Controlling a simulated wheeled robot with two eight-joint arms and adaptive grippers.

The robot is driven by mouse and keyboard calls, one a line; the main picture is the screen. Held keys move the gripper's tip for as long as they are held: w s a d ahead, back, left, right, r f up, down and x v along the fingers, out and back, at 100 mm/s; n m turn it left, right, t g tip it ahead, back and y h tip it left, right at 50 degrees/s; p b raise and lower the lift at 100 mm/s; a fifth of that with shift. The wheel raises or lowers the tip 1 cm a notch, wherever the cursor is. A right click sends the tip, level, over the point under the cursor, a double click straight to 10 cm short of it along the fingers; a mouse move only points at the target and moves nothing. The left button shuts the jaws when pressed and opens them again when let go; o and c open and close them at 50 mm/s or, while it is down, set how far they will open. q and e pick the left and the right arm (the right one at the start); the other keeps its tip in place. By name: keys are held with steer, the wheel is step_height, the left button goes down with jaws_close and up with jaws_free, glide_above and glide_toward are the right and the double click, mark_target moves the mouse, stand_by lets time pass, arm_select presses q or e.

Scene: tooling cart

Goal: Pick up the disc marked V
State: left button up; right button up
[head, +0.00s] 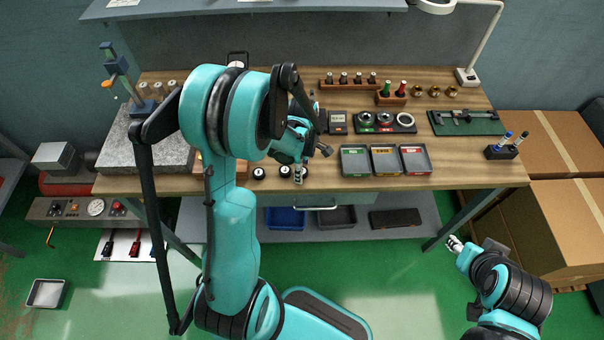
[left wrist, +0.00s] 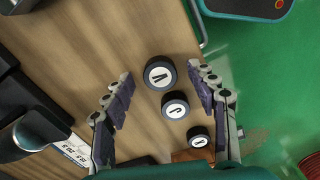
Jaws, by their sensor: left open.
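Three black discs with white lettered tops lie on the wooden bench near its front edge. In the left wrist view, the disc that looks marked V (left wrist: 160,74) is the farthest up, its letter turned sideways. A second disc (left wrist: 175,104) looks marked J, and a third disc (left wrist: 200,138) has a letter I cannot read surely. My left gripper (left wrist: 161,72) is open, its fingers on either side of the V disc, with no visible grip. In the head view, the left gripper (head: 311,164) partly hides the V disc. My right gripper (head: 454,244) is at lower right, away from the bench.
Three small trays (head: 385,160) stand right of the discs. A caliper on a green mat (head: 466,123) and a pen holder (head: 501,151) are farther right. A granite block (head: 150,150) is at left. A drawer handle (head: 320,208) sits below the front edge.

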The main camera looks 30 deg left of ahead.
arm_select(q)
steer(key=shift+f, duration=0.2)
jaws_close()
steer(key=shift+r, duration=0.15)
